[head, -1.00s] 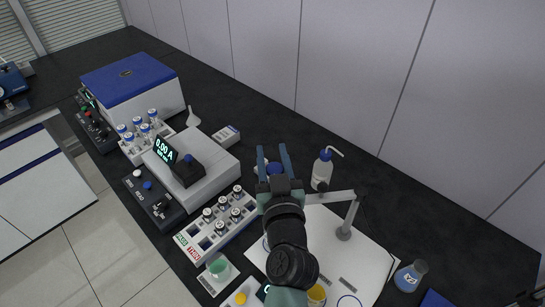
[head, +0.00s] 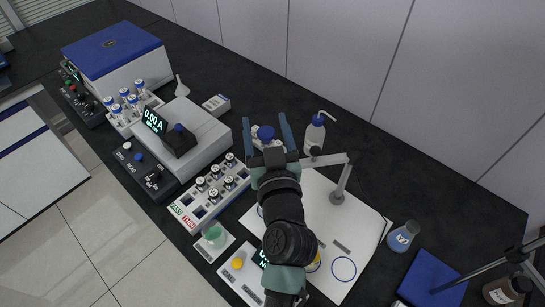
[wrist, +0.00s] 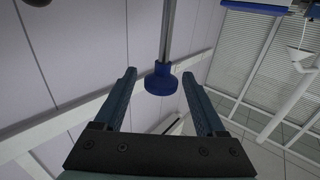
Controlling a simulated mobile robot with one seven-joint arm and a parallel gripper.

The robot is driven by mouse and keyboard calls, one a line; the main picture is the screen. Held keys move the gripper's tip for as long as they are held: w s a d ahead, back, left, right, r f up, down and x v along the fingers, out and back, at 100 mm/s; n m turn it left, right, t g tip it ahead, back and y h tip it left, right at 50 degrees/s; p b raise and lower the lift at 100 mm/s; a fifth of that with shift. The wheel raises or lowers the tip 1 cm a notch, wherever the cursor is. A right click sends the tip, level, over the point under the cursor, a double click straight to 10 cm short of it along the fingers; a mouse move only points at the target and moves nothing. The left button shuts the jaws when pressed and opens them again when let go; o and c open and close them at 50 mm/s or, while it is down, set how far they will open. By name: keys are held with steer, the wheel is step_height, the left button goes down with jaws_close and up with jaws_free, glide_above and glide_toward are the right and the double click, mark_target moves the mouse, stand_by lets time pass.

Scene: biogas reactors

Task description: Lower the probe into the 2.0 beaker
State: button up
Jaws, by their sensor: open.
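My gripper (head: 270,125) is open. Its two blue fingers stand apart, also in the wrist view (wrist: 163,82). A blue knob on a metal rod (wrist: 161,80) shows between and beyond the fingertips in the wrist view; it looks like the probe's handle. A blue round top (head: 265,133) shows between the fingers in the head view; I cannot tell whether they touch it. A stand (head: 338,197) with a pale horizontal arm is right of my gripper. A beaker with yellow liquid (head: 313,263) is partly hidden by my arm. Its label is not readable, so I cannot confirm the 2.0 beaker.
A wash bottle (head: 315,133) stands right of my gripper. A vial rack (head: 187,210) and a grey instrument (head: 200,135) are to the left. The white mat (head: 310,205) has free room.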

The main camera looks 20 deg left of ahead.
steer(key=b+v, duration=0.3)
steer(key=v, duration=0.7)
steer(key=shift+s+b, duration=0.2)
steer(key=shift+b, duration=0.15)
steer(key=shift+d, duration=0.1)
